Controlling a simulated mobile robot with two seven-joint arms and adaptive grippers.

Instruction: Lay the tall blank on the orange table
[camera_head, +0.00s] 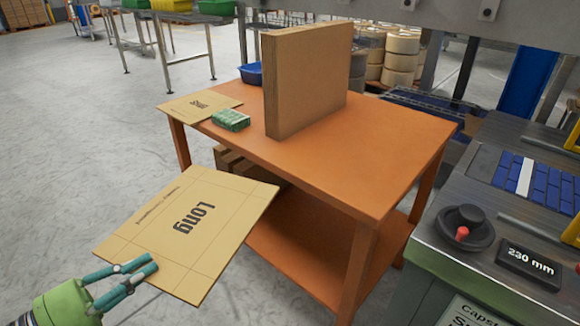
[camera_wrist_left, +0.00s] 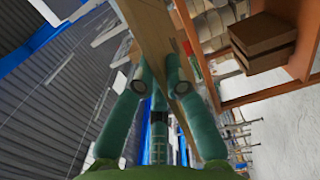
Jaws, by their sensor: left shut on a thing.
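My left gripper (camera_head: 151,264) is shut on the near-left edge of a flat cardboard blank (camera_head: 200,222) printed "Long". The blank is held tilted in front of the orange table (camera_head: 390,150), apart from its top. In the left wrist view, the blank (camera_wrist_left: 150,30) runs edge-on between the fingers (camera_wrist_left: 162,88). Another flat blank (camera_head: 185,106) lies on the table's far left corner; its print is too small to read surely. I cannot tell which blank is the tall one from that print. My right gripper is not in view.
A large cardboard box or stack (camera_head: 310,75) stands upright on the table's back middle. A small green pack (camera_head: 231,120) and a blue bin (camera_head: 251,74) are also there. The tabletop's front right is clear. A machine with a red-topped knob (camera_head: 462,233) stands at right.

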